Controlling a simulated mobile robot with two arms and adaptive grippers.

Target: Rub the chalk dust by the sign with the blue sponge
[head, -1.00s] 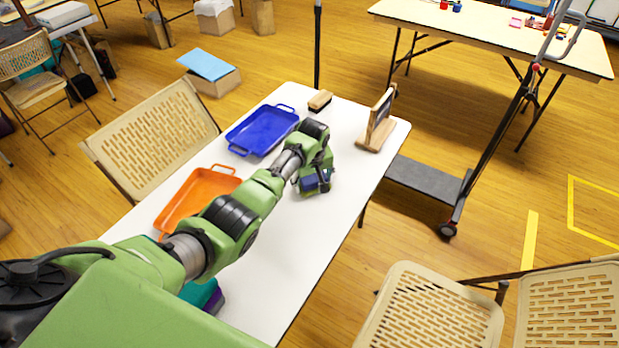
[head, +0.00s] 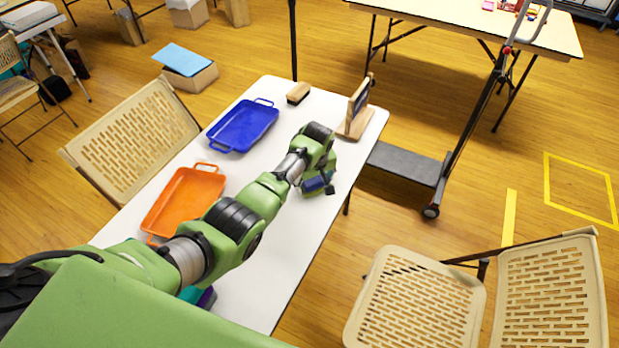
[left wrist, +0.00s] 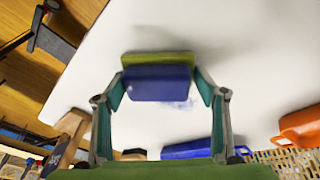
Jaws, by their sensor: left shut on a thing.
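My left gripper (head: 318,184) is shut on the blue sponge (left wrist: 157,83), which has a green layer on one side. In the head view the sponge (head: 316,183) is close over the white table near its right edge; I cannot tell whether it touches. A faint bluish smear of chalk dust (left wrist: 185,104) shows beside the sponge in the left wrist view; the sponge may hide more of it. The wooden-framed sign (head: 356,107) stands upright at the table's far right corner, beyond the gripper. It also shows in the left wrist view (left wrist: 66,142).
A blue tray (head: 217,147) and an orange tray (head: 151,216) lie along the table's left side. A wooden brush (head: 298,93) lies at the far end. A teal and purple thing (head: 207,297) is partly hidden by my arm. Folding chairs (head: 415,305) flank the table (head: 265,290).

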